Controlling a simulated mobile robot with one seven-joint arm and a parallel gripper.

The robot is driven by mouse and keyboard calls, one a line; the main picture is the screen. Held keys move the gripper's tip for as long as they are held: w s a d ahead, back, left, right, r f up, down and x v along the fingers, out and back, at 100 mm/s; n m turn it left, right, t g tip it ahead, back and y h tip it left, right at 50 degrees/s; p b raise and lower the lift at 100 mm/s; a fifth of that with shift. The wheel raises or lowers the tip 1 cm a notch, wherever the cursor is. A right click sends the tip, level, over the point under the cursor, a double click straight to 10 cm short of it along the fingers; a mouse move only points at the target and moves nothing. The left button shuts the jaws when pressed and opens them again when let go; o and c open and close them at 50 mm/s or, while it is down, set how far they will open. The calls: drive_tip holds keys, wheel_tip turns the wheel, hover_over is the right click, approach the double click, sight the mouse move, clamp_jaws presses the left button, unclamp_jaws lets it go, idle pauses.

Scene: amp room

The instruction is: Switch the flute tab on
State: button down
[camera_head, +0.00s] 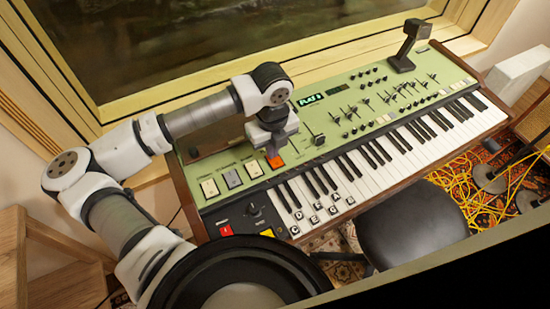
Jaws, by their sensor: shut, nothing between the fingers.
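A green keyboard instrument (345,125) stands below the window. A row of rocker tabs sits on its left part: a cream tab (209,188), a grey tab (231,178), another cream tab (253,169) and an orange tab (276,161). Small labels lie above the tabs, but I cannot read which one says flute. My gripper (273,153) is shut and empty, pointing down at the orange tab, and it covers the tab's upper part. I cannot tell whether the fingertips touch it. I cannot tell how the tabs are tilted.
A knob (254,209), a red button (226,230) and a yellow button (267,233) sit in front of the tabs. Sliders (395,92) fill the panel's right. A dark post (406,48) rises from the instrument's back right. A black stool (412,228) stands in front.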

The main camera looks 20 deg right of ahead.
drive_tip(key=shift+r+p, duration=1.3)
drive_tip(key=shift+r, duration=2.15)
drive_tip(key=shift+s, duration=0.1)
